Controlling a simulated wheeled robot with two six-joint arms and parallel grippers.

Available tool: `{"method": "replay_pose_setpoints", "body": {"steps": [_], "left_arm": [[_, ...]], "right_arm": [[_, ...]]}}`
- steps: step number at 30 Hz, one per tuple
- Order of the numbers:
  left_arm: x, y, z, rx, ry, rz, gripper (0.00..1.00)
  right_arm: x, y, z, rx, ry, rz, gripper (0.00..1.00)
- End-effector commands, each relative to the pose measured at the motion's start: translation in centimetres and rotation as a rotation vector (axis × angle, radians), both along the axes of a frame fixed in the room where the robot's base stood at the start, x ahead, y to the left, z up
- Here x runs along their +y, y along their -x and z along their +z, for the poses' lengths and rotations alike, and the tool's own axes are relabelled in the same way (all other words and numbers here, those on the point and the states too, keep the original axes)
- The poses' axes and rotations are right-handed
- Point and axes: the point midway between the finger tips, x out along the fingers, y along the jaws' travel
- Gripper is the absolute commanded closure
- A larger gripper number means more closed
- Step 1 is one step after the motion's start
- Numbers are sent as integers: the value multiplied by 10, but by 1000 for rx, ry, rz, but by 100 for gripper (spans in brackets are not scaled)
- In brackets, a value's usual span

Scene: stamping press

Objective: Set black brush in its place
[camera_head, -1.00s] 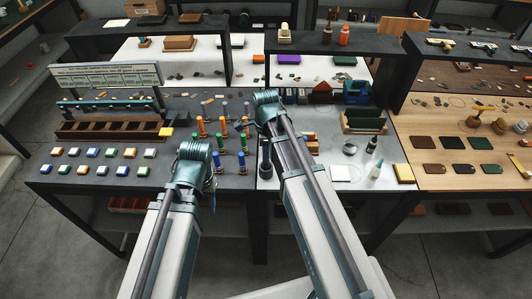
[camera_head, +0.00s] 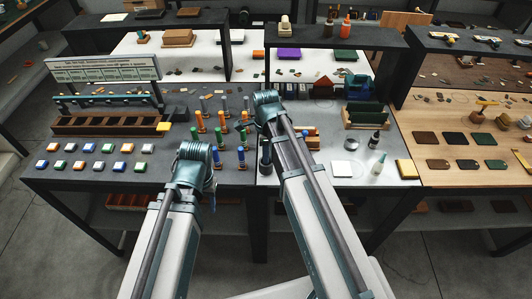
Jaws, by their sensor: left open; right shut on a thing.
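My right wrist (camera_head: 268,98) is over the seam between the dark and light table tops. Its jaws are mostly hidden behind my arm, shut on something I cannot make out. A dark upright thing (camera_head: 265,152) shows just left of my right forearm; I cannot tell whether it is the black brush. My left wrist (camera_head: 195,152) is in front of the coloured handled tools, near the table's front edge. My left gripper (camera_head: 212,188) is open and partly hidden below the wrist. Several upright tools with orange, blue and green handles (camera_head: 219,137) stand between the wrists.
A long brown compartment tray (camera_head: 108,131) and rows of coloured blocks (camera_head: 92,164) are at left. The dark front edge lies near my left wrist.

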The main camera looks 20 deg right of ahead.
Motion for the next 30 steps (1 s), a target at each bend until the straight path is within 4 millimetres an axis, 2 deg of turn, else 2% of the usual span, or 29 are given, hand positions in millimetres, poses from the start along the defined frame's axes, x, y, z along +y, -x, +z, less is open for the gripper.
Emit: {"method": "replay_pose_setpoints", "body": {"steps": [13,14,19,30], "left_arm": [[0,0,-10,0,0,0,50],[0,0,-10,0,0,0,50],[0,0,-10,0,0,0,50],[0,0,-9,0,0,1,50]], "right_arm": [[0,0,-10,0,0,0,100],[0,0,-10,0,0,0,67],[0,0,-10,0,0,0,37],[0,0,-9,0,0,0,36]]}}
